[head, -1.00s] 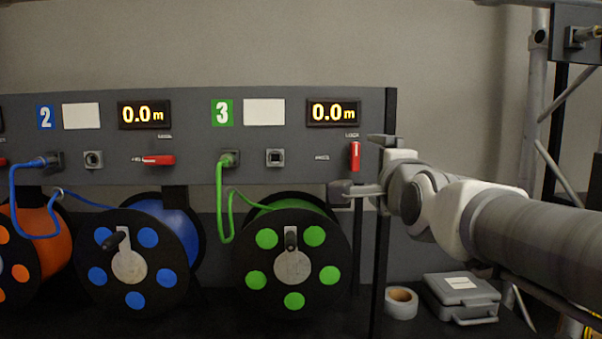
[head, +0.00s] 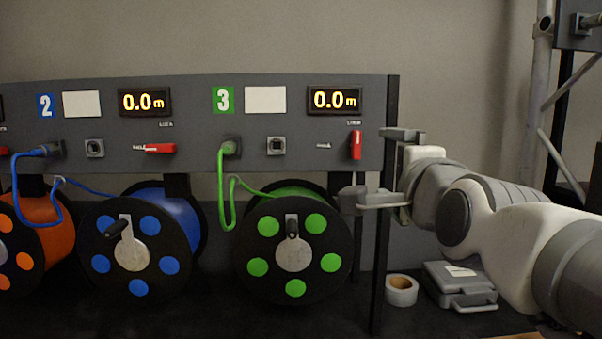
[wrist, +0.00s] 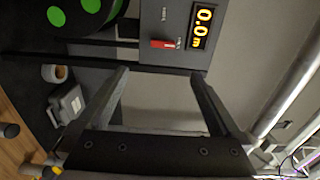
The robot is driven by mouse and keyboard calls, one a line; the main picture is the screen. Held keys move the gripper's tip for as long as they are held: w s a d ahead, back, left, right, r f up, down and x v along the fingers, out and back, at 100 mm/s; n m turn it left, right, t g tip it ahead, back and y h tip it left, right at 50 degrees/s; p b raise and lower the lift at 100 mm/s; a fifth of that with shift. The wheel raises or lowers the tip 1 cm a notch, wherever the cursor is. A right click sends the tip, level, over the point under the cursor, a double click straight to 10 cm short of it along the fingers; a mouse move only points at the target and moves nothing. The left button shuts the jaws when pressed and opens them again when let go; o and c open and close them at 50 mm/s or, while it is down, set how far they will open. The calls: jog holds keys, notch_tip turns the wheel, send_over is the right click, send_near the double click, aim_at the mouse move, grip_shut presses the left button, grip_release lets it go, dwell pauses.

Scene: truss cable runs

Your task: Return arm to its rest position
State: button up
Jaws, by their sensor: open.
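My gripper (head: 364,165) is open and empty at the right end of the reel panel in the head view. Its two fingers stand apart, one above the other, pointing left toward the panel. In the wrist view the open fingers (wrist: 158,76) frame only bare wall and the panel's edge. The red lock lever of unit 3 (head: 356,145) is upright, just left of the fingers, with a visible gap in the wrist view. My arm reaches in from the right.
The grey panel (head: 200,123) carries displays, sockets and plugged cables. The green reel (head: 293,245) and blue reel (head: 140,250) stand below. A tape roll (head: 400,290) and grey case (head: 460,285) lie at lower right. Truss poles (head: 541,100) rise at far right.

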jog(key=s+f+n+g, duration=0.6)
jog(key=s+f+n, duration=0.15)
jog(key=f, duration=0.55)
jog(key=s+f+n+g, duration=0.5)
jog(key=s+f+n, duration=0.3)
jog(key=f, duration=0.5)
notch_tip(320, 180, up, 12)
jog(key=s+n+g+p, duration=0.1)
jog(key=n+p, duration=0.1)
jog(key=p, duration=1.1)
jog(key=shift+s+a, duration=0.2)
jog(key=shift+s, duration=0.05)
jog(key=shift+f, duration=0.1)
